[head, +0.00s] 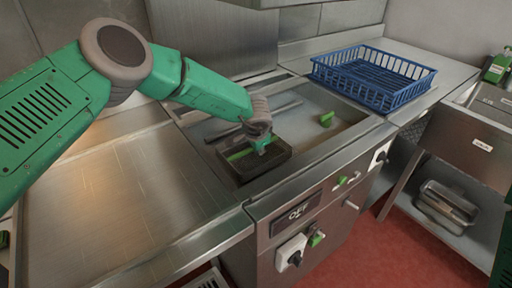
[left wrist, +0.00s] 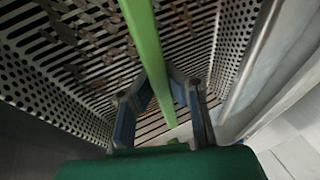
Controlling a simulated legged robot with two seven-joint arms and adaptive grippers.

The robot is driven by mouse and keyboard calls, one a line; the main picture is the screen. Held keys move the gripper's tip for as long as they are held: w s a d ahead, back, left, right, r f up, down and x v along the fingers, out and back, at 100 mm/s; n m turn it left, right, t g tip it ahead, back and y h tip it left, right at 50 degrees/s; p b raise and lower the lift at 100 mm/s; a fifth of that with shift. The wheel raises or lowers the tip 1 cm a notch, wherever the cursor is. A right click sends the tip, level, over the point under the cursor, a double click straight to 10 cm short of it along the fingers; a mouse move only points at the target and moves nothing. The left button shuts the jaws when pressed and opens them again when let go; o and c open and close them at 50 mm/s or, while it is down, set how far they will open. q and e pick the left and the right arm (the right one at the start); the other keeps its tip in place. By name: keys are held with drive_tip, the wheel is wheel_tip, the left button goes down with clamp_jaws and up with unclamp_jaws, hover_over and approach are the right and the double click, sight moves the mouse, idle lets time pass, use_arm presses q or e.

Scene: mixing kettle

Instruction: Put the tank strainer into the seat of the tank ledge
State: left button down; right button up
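The tank strainer (head: 279,161) is a dark perforated box with a green bar across its top. It is at the front left of the tank opening; I cannot tell whether it rests on anything. In the left wrist view its perforated wall (left wrist: 40,80) shows, with brown bits inside. My left gripper (head: 262,143) reaches down onto the green bar. In the left wrist view, its fingers (left wrist: 166,80) close in on both sides of the bar (left wrist: 148,35). The tank ledge (head: 318,154) is the steel rim around the opening; its seat is not clearly visible. My right gripper is not in view.
A blue basket (head: 374,76) stands on the counter at the back right of the tank. A green part (head: 327,118) shows inside the tank. The steel counter (head: 130,200) at left is bare. Knobs and a switch panel (head: 297,211) are on the front.

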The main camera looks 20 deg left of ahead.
use_arm(q)
drive_tip(key=shift+d+f, duration=0.1)
drive_tip(key=shift+d, duration=0.1)
drive_tip(key=shift+a+f, duration=0.25)
drive_tip(key=shift+a, duration=0.4)
drive_tip(key=c, duration=2.2)
unclamp_jaws()
drive_tip(key=shift+d, duration=0.25)
drive_tip(key=o, duration=0.6)
drive_tip(key=shift+d+r, duration=0.1)
drive_tip(key=shift+d, duration=0.05)
drive_tip(key=shift+c, duration=0.2)
drive_tip(key=shift+d, duration=0.15)
drive_tip(key=o, duration=0.5)
drive_tip(key=shift+a, duration=0.2)
drive_tip(key=shift+o, duration=0.2)
drive_tip(key=shift+a, duration=0.15)
drive_tip(key=shift+s, duration=0.1)
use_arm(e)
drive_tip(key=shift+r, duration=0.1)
